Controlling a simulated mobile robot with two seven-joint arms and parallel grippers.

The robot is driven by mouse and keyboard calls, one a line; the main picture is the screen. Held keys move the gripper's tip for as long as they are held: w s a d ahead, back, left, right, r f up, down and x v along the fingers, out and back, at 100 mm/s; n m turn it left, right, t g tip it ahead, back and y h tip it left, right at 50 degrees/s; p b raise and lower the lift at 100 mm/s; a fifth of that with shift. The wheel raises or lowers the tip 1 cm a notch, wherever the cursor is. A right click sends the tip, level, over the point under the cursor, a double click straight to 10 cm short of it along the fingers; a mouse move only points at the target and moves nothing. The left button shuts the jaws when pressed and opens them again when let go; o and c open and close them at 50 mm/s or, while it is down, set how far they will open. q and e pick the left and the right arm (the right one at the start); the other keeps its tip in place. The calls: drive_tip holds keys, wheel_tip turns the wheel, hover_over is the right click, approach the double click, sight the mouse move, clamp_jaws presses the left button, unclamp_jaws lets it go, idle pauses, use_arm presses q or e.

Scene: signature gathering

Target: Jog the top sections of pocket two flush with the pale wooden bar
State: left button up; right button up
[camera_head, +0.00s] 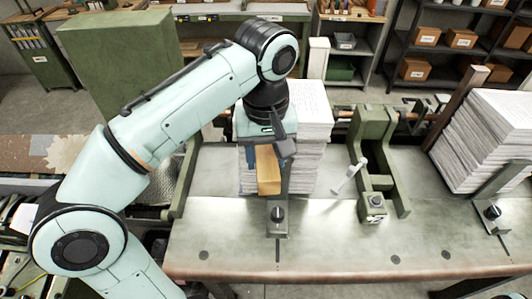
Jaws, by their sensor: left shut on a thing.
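My left gripper (268,152), its arm coming in from the left, is shut on a pale wooden bar (268,172). The bar is upright, in front of a tall stack of paper sections (312,110) in a pocket of the metal table. My gripper and wrist hide part of the stack's front face. I cannot tell whether the bar touches the sections. The stack's upper right part shows white printed sheets. My right gripper is not in view.
A green machine part with a white lever (350,176) stands right of the stack. Another paper stack (488,135) leans at the far right. A black knob clamp (277,218) stands just before the bar. The table's front (330,245) is mostly clear.

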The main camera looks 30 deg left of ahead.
sight(266, 166)
use_arm(q)
drive_tip(key=shift+w+a, duration=0.4)
drive_tip(key=shift+w, duration=0.3)
drive_tip(key=shift+w+a, duration=0.4)
drive_tip(key=shift+w, duration=0.25)
drive_tip(key=shift+s+d+r, duration=0.35)
drive_tip(key=shift+s+d, duration=0.2)
drive_tip(key=shift+s, duration=0.35)
drive_tip(key=shift+s+d+r, duration=0.3)
drive_tip(key=shift+s+d, duration=0.2)
drive_tip(key=shift+s, duration=0.35)
drive_tip(key=shift+s+d+r, duration=0.35)
drive_tip(key=shift+s+d, duration=0.2)
drive_tip(key=shift+s, duration=0.35)
